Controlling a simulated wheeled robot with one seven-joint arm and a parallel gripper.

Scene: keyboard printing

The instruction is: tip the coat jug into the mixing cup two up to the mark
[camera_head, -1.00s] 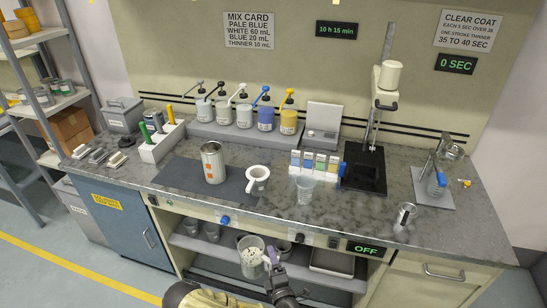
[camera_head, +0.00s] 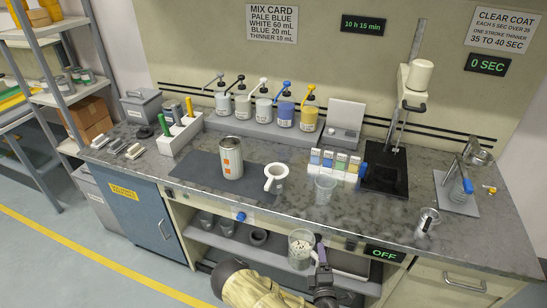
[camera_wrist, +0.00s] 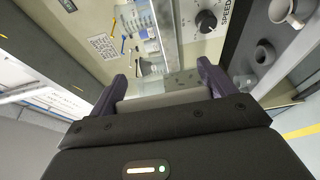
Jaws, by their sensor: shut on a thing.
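A clear jug (camera_head: 301,250) with pale, speckled-looking contents appears upright in front of the bench, below its front edge in the picture. My gripper (camera_head: 320,258) is shut on its right side, where the handle appears to be. In the wrist view my two dark purple fingers (camera_wrist: 162,84) have a pale, see-through part between them. No fill mark is readable.
A metal cup (camera_head: 427,222) stands right. The bench between is clear.

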